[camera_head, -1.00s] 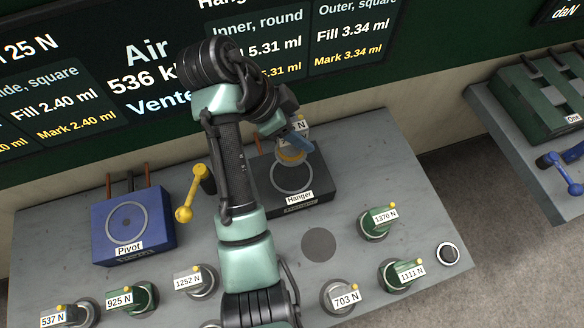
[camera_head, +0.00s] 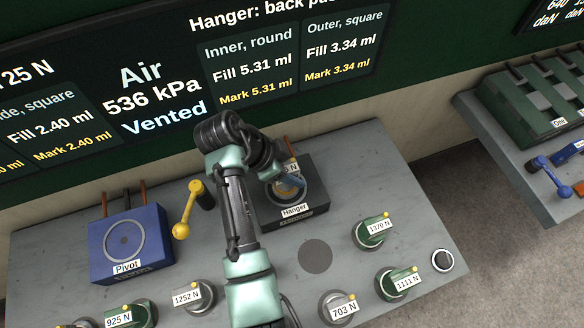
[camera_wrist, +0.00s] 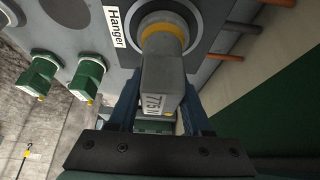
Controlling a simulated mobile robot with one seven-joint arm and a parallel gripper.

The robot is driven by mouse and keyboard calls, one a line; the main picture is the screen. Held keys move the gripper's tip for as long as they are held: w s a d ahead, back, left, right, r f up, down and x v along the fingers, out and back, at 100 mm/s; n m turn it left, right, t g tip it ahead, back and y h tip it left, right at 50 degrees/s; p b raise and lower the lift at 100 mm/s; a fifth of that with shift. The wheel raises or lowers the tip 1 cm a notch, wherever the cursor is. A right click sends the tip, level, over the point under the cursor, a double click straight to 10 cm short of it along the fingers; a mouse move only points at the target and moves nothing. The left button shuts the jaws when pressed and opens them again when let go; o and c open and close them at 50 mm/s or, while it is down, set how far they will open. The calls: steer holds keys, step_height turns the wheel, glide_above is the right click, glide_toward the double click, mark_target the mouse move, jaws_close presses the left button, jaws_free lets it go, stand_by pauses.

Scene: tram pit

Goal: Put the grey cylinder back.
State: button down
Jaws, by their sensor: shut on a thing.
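My gripper (camera_head: 291,178) is shut on a grey cylinder with a square labelled upper part (camera_wrist: 163,80) and a yellow band. Its label is partly readable, seemingly 77-something N. In the wrist view my fingers sit on both sides of the square part. The cylinder's round end points at the ring on the dark Hanger box (camera_head: 310,204), which also shows in the wrist view (camera_wrist: 205,50). I cannot tell whether it touches the box. A dark round spot (camera_head: 315,256) on the grey bench (camera_head: 350,190) is empty.
A blue Pivot box (camera_head: 130,243) and a yellow-knobbed lever (camera_head: 186,212) stand to the left. Grey 1252 N (camera_head: 193,296) and 703 N (camera_head: 339,306) cylinders and green 1370 N (camera_head: 373,231) and 1111 N (camera_head: 392,282) pieces stand around the bench. A small round ring (camera_head: 443,260) lies at right.

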steer(key=shift+f, duration=0.2)
steer(key=shift+c, duration=1.7)
jaws_free()
steer(key=shift+b, duration=0.4)
steer(key=p+v, duration=0.3)
steer(key=v, duration=1)
steer(key=shift+s, duration=0.25)
steer(key=shift+f, duration=0.1)
